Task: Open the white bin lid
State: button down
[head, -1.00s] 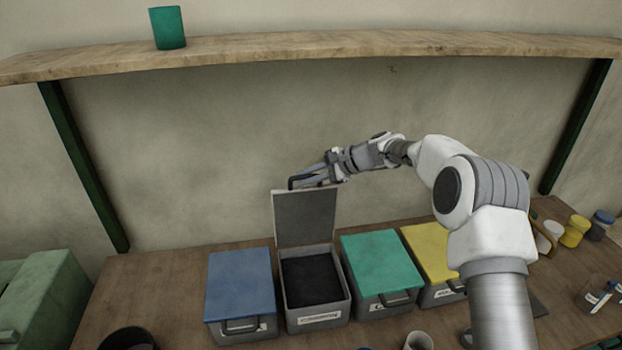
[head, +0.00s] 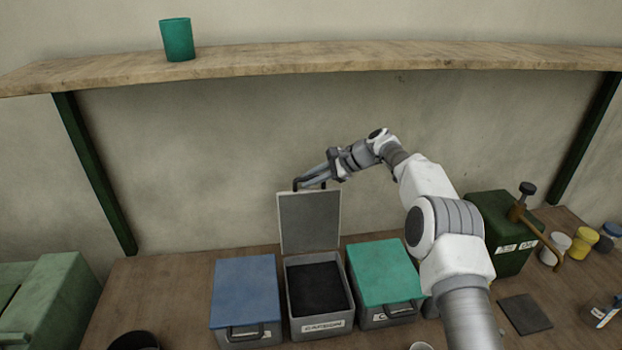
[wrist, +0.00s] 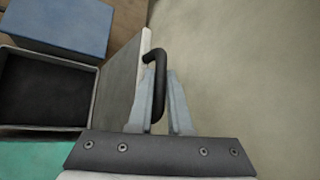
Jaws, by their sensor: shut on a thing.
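The white bin lid (head: 309,222) stands raised and roughly upright at the back of its bin (head: 321,325), with its grey inner face toward the head camera. The bin is open and shows a dark inside. My gripper (head: 303,184) is at the lid's top edge, shut on the black lid handle (wrist: 156,75). In the wrist view the fingers (wrist: 165,95) sit on both sides of the handle, and the lid (wrist: 125,85) shows edge-on to their left.
A blue-lidded bin (head: 246,290) stands left of the open bin and a green-lidded bin (head: 384,272) right of it. A wooden shelf (head: 320,62) with a green cup (head: 177,40) runs above. Bare wall is behind the lid.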

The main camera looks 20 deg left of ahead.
dwell(0.3)
jog(key=c, duration=0.8)
grip_release()
jog(key=shift+c, duration=0.2)
jog(key=s+b+v, duration=0.1)
jog(key=b+v, duration=0.2)
jog(key=v, duration=1.4)
jog(key=shift+w+d+r, duration=0.15)
jog(key=shift+w+r, duration=0.1)
jog(key=shift+w, duration=0.2)
